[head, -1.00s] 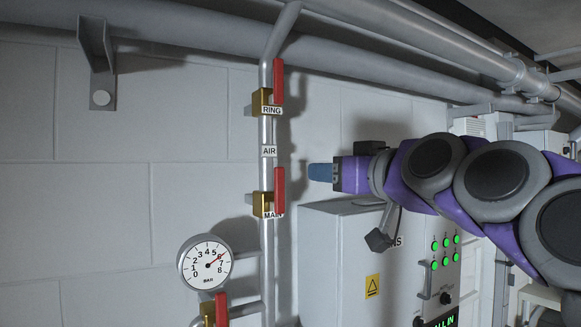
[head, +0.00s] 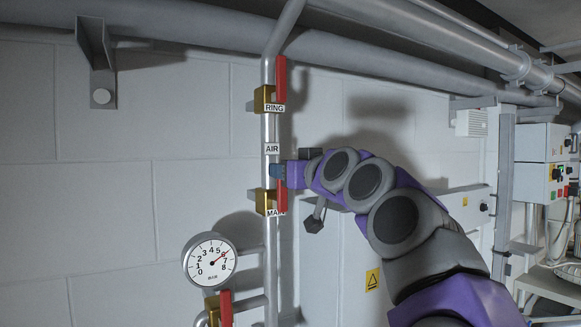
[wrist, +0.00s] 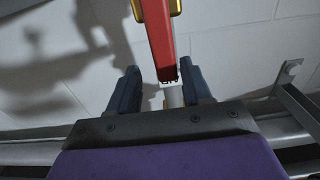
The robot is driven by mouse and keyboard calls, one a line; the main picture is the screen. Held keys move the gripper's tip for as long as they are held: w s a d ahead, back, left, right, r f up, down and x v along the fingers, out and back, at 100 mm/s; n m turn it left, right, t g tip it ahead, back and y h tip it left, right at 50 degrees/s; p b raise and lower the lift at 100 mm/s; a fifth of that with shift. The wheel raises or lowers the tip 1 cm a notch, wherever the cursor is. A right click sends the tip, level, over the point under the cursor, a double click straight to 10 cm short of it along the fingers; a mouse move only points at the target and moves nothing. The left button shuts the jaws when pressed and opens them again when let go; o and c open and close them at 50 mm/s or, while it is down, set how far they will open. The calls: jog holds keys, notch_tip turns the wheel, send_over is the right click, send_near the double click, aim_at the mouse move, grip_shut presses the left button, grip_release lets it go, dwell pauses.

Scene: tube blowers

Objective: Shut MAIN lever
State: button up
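The MAIN lever (head: 282,196) is red and upright, parallel to the vertical AIR pipe, on a brass valve (head: 263,202) above the MAIN label. My gripper (head: 277,171) has blue fingers and is at the upper end of this lever, reaching in from the right. In the wrist view the two fingers (wrist: 160,72) are apart, with the free end of the red lever (wrist: 160,40) between them in the picture. A gap shows on both sides of the lever. I cannot tell how deep the lever sits between the fingers.
The RING valve's red lever (head: 281,80) is above on the same pipe, also upright. A pressure gauge (head: 210,261) and another red lever (head: 226,308) are below left. A grey cabinet (head: 345,260) stands behind my arm.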

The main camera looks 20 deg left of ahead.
aim_at(277, 200)
jog(key=a, duration=0.2)
jog(key=w+a+f, duration=0.1)
jog(key=shift+a+g, duration=0.15)
jog(key=shift+g, duration=0.15)
jog(key=shift+a, duration=0.3)
jog(key=shift+d+r, duration=0.15)
jog(key=shift+d, duration=0.2)
jog(key=d, duration=0.2)
jog(key=s+d, duration=0.1)
jog(key=shift+r, duration=0.4)
jog(key=c, duration=0.4)
jog(key=shift+s+a+f, duration=0.1)
jog(key=shift+s+a, duration=0.05)
jog(key=shift+a, duration=0.3)
jog(key=c, duration=0.5)
grip_shut()
jog(key=shift+f, duration=0.15)
